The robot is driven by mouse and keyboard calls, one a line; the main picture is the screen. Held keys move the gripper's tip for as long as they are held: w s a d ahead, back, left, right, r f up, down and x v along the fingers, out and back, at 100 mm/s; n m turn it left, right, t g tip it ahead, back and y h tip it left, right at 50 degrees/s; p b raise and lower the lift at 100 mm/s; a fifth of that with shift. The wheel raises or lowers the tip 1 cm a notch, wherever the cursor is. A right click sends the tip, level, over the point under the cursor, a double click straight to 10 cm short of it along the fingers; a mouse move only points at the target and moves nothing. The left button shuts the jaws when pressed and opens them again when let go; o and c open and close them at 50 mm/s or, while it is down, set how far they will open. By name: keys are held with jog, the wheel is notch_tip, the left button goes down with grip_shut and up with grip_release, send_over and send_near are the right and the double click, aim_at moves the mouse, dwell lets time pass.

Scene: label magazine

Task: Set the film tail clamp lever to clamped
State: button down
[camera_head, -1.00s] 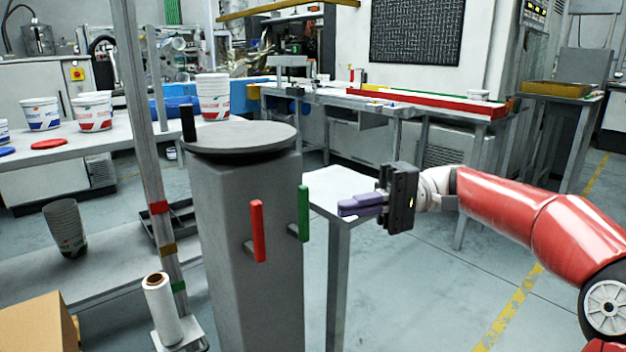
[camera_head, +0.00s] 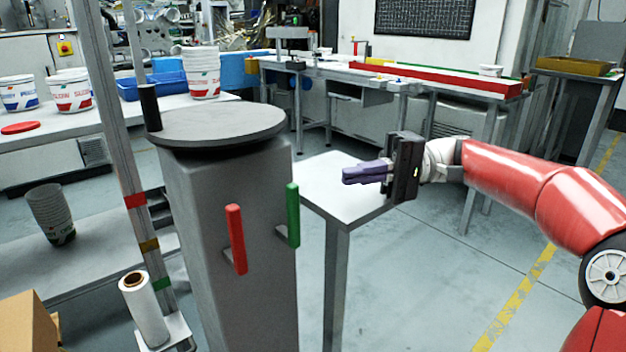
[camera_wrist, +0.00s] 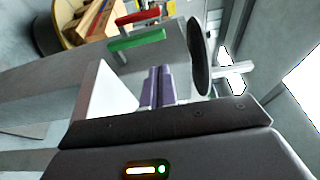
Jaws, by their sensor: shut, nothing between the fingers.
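A grey column with a round top plate (camera_head: 218,125) carries two levers on its side. The red lever (camera_head: 236,239) and the green lever (camera_head: 293,215) both stand close to upright on short grey stems. I cannot tell from the pictures which one is the film tail clamp lever. In the wrist view the red lever (camera_wrist: 138,16) and green lever (camera_wrist: 136,40) lie beyond the fingertips. My gripper (camera_head: 346,174) is right of the green lever, apart from it, with its purple fingers together and empty. The fingers also show in the wrist view (camera_wrist: 158,72).
A small white-topped table (camera_head: 345,200) stands below my gripper, right of the column. A metal post (camera_head: 115,130) and a film roll (camera_head: 142,308) stand at the left. A black upright handle (camera_head: 150,108) rises from the plate's edge. The floor at right is open.

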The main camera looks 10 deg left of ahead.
aim_at(298, 195)
jog(key=x, duration=1)
jog(key=shift+d, duration=0.1)
jog(key=shift+s+d+f, duration=0.25)
jog(key=shift+s+d, duration=0.55)
jog(key=shift+d, duration=0.1)
jog(key=shift+w, duration=0.1)
jog(key=v, duration=0.7)
jog(key=shift+w+d, duration=0.2)
jog(key=shift+d, duration=0.1)
